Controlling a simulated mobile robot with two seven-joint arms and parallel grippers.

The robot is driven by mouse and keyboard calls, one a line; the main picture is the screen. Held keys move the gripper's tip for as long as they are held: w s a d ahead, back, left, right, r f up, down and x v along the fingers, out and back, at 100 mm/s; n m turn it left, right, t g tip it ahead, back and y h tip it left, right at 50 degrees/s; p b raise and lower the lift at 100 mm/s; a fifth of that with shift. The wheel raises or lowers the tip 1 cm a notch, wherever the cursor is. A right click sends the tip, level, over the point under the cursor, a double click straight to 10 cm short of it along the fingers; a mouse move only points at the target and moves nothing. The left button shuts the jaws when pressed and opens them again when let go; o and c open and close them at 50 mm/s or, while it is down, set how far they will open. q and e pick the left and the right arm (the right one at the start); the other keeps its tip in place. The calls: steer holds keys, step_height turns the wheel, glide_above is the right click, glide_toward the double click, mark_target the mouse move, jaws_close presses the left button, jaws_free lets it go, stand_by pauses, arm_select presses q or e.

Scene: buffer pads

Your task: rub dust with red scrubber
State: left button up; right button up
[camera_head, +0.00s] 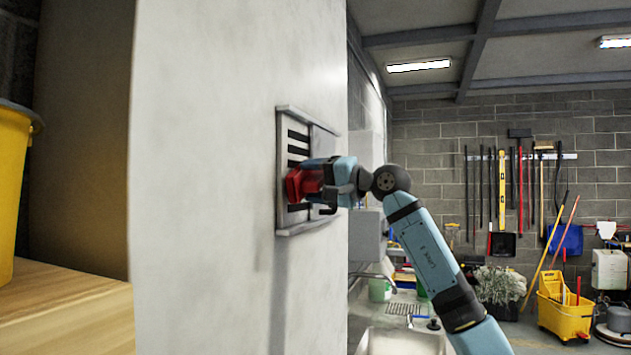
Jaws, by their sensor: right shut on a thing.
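My right arm comes in from the lower right. Its gripper (340,187) is shut on the red scrubber (303,183). The scrubber is at the front of a vent grille (283,222) with dark slots, set on the pale wall. It looks to be against the grille's slats, though the exact contact is hard to tell. The scrubber and gripper hide the middle of the grille. I cannot make out any dust at this size. My left gripper is not in view.
The pale wall (210,150) fills the left middle. A yellow bucket (10,190) stands on a wooden surface (70,315) at the left. A sink (400,342) lies below my right arm. Tools hang on the far brick wall, with a yellow mop bucket (563,315) on the floor.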

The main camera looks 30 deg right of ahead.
steer(key=shift+w+a, duration=0.4)
steer(key=shift+w, duration=0.1)
steer(key=shift+d, duration=0.1)
